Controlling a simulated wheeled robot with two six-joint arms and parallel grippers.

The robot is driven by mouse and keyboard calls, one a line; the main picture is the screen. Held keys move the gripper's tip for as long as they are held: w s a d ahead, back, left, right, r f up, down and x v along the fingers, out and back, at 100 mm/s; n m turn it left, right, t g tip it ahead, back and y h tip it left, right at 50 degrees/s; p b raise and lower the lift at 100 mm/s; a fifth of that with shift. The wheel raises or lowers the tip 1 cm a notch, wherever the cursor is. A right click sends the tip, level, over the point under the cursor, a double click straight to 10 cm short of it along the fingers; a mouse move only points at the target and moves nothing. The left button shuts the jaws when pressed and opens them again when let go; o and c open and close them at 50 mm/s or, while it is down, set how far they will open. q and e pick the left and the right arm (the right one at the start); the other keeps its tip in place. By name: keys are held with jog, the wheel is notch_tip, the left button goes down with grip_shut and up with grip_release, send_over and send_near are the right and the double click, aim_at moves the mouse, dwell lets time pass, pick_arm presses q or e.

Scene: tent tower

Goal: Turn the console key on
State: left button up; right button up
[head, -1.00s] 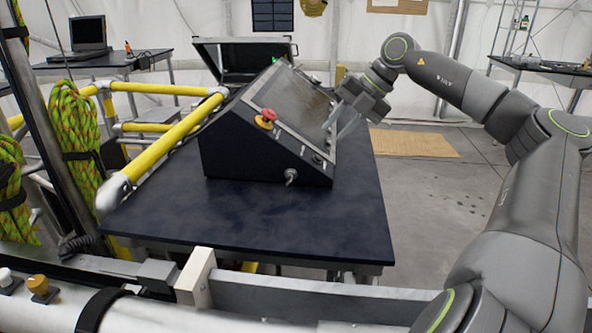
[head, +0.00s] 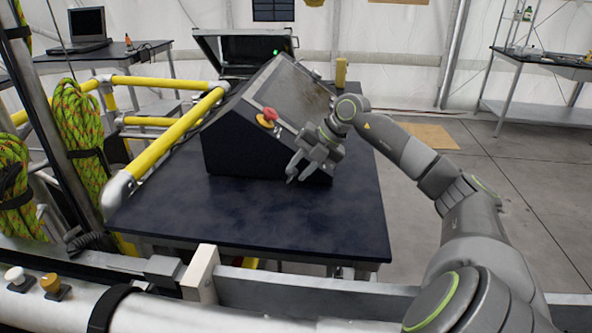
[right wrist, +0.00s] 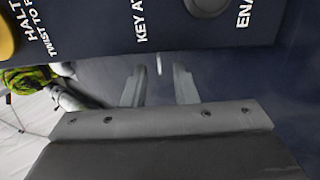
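The black sloped console (head: 235,140) stands on the dark table, with a red halt button (head: 268,116) on a yellow base on its front. My right gripper (head: 298,172) is at the console's lower front edge and covers the key's place in the head view. In the right wrist view its two fingers (right wrist: 159,82) are apart, below the panel lettering "KEY A…". A small pale sliver (right wrist: 158,64), perhaps part of the key, shows between the fingertips. I cannot tell whether they touch it. The key's turn position cannot be read. My left gripper is not in view.
The table top (head: 240,222) in front of the console is bare. A yellow rail (head: 175,135) runs along the console's left side. An open black case (head: 235,52) with a green light stands behind. A rounded grey knob (right wrist: 206,5) sits near the "ENA…" lettering.

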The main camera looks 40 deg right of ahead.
jog(key=shift+x, duration=1)
grip_shut()
